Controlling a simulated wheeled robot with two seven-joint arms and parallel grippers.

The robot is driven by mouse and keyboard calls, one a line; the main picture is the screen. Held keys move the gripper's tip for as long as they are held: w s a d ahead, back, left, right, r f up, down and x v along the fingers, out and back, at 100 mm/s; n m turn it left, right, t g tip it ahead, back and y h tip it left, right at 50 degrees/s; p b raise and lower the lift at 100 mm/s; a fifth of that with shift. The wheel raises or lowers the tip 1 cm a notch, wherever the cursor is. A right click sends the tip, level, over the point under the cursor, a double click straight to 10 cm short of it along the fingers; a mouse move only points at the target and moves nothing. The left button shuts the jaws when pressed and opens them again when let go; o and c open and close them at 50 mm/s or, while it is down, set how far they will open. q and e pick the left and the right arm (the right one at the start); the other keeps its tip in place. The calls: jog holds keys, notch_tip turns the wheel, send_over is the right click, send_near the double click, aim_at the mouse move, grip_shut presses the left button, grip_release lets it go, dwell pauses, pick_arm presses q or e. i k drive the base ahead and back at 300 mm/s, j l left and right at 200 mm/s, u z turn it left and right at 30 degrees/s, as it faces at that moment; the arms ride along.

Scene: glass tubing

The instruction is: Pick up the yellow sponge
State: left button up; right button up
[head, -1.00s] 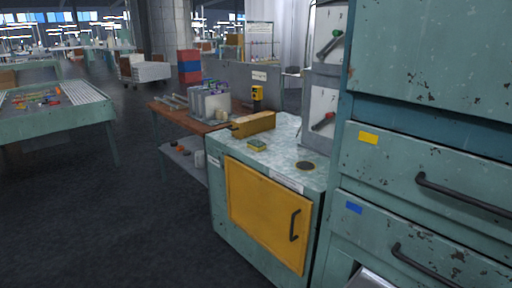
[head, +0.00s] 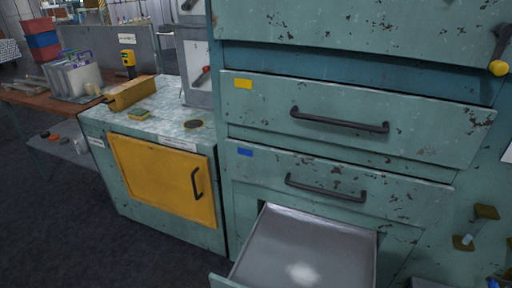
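The yellow sponge (head: 139,115) is a small flat block with a darker, greenish top. It lies on the pale mottled top of the low teal cabinet (head: 165,118) at the left, in front of a long yellow-brown box. Neither of my grippers shows in the head view.
A round dark disc (head: 194,124) lies right of the sponge. A yellow-brown box (head: 130,93) stands behind it. A large teal drawer unit (head: 340,110) fills the right, with an open, empty-looking metal drawer (head: 310,250) jutting out low. Dark floor at lower left is clear.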

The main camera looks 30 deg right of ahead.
aim_at(137, 114)
jog(key=u, duration=0.45)
jog(key=i+u, duration=0.1)
jog(key=u, duration=0.75)
jog(key=i+u, duration=0.1)
jog(key=u, duration=0.35)
jog(key=l+u, duration=0.1)
jog(key=u, duration=0.3)
jog(key=i+l+u, duration=0.1)
jog(key=u, duration=0.75)
jog(key=l+u, duration=0.3)
jog(key=l, duration=0.3)
jog(key=i+l+u, duration=0.1)
jog(key=l+u, duration=0.25)
jog(key=l, duration=2.05)
jog(key=l+z, duration=0.15)
jog(key=z, duration=0.25)
jog(key=l+z, duration=0.15)
jog(key=z, duration=0.2)
jog(key=i+l+z, duration=0.1)
jog(key=z, duration=0.3)
